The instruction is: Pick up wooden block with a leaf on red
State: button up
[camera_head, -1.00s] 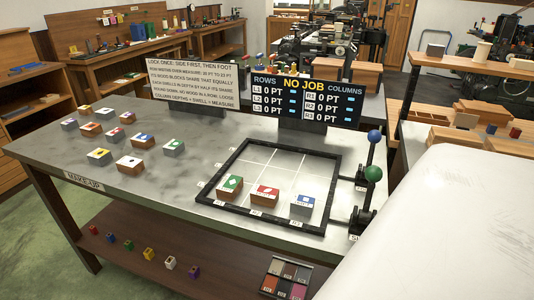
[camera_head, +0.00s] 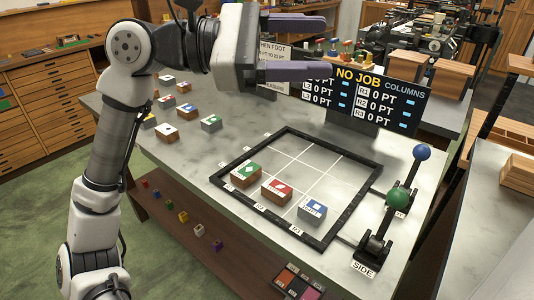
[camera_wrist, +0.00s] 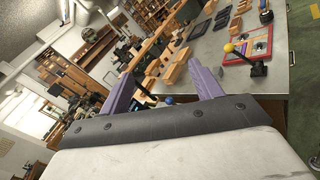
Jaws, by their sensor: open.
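A wooden block with a red top (camera_head: 277,187) bearing a white, leaf-like mark sits inside the black square frame (camera_head: 350,228), in its front row. A wooden block with a green top (camera_head: 246,173) is to its left and a grey block with a blue top (camera_head: 312,209) to its right. My gripper (camera_head: 328,46) is open and empty, with two purple fingers pointing right, high above the table and well away from the red block. The fingers also show in the wrist view (camera_wrist: 160,70), with nothing between them; that view does not clearly show the red block.
More small blocks (camera_head: 167,132) stand on the table's left part, some partly behind my arm. A scoreboard (camera_head: 370,95) stands behind the frame. Levers with blue (camera_head: 422,153) and green (camera_head: 397,197) knobs rise at its right. The rear of the frame is empty.

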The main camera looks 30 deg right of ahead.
jog(key=w+d+f+m+t+y, duration=0.1)
jog(key=d+f+t+y, duration=0.15)
jog(key=d+f, duration=0.3)
jog(key=w+d+f+t+y, duration=0.2)
jog(key=d+f+y, duration=0.15)
jog(key=f, duration=0.25)
jog(key=m+t+y, duration=0.1)
jog(key=t+y, duration=0.5)
jog(key=y, duration=0.3)
send_over(277, 187)
jog(key=shift+g, duration=0.25)
jog(key=f, duration=1.3)
jog(key=f+p, duration=0.1)
jog(key=f, duration=0.6)
jog(key=shift+d, duration=0.3)
jog(key=shift+a+f+p, duration=0.15)
jog(key=shift+f+p, duration=0.4)
jog(key=shift+f, duration=1.05)
jog(key=shift+a+f+p, duration=0.15)
jog(key=shift+f+p, duration=0.4)
jog(key=shift+f, duration=1)
jog(key=c, duration=1)
jog(key=shift+c, duration=0.2)
jog(key=shift+r, duration=0.1)
